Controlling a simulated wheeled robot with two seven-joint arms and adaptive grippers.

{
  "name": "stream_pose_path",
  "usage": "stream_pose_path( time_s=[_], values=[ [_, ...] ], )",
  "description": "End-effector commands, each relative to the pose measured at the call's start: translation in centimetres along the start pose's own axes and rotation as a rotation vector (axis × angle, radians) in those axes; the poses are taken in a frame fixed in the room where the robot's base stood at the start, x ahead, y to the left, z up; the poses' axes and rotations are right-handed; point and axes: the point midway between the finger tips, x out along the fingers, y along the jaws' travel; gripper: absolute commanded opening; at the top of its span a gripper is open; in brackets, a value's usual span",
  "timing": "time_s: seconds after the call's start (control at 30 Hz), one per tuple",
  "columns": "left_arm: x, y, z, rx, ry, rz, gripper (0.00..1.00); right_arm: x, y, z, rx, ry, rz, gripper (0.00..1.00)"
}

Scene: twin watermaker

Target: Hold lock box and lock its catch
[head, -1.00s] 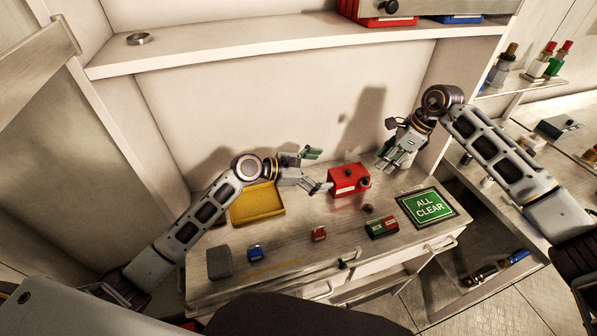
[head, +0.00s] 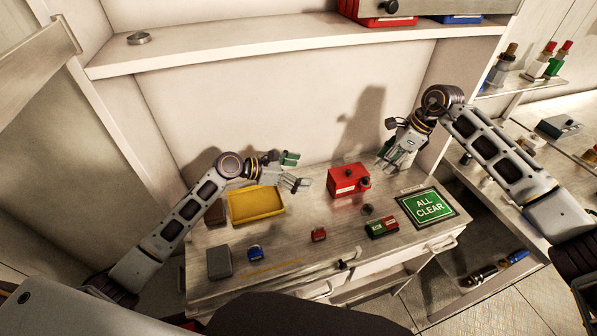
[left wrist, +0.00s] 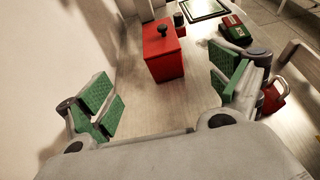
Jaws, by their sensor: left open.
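The red lock box (head: 346,183) stands upright at the back of the bench, a dark knob (left wrist: 163,29) on top. Its catch is too small to make out. The box also shows in the left wrist view (left wrist: 164,58), ahead of the open jaws. My left gripper (head: 297,172) is open and empty, left of the box and apart from it. Its green-padded fingers (left wrist: 163,82) are spread wide in the left wrist view. My right gripper (head: 384,160) hangs right of the box with its fingers pointing down, apart from it. Its jaw gap is unclear.
A yellow tray (head: 233,220) and grey block (head: 219,262) lie at left. A blue padlock (head: 255,253), red padlock (head: 319,234) and red-green block (head: 382,228) lie in front. An ALL CLEAR sign (head: 427,207) lies at right. The bench centre is mostly clear.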

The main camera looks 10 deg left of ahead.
Motion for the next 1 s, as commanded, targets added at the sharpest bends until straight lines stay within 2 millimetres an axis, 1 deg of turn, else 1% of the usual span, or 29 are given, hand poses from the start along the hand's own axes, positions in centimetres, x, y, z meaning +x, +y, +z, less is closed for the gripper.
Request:
stream_pose_path(
  time_s=[0.27, 1.0],
  values=[
    [2.5, 0.0, 0.1, 0.001, -0.002, -0.001, 0.92, 0.0, 0.0, 0.0, 0.000, 0.000, 0.000, 0.36],
    [11.3, 0.0, 0.1, 0.000, -0.001, 0.000, 0.92, 0.0, 0.0, 0.0, 0.000, 0.000, 0.000, 0.36]
  ],
)
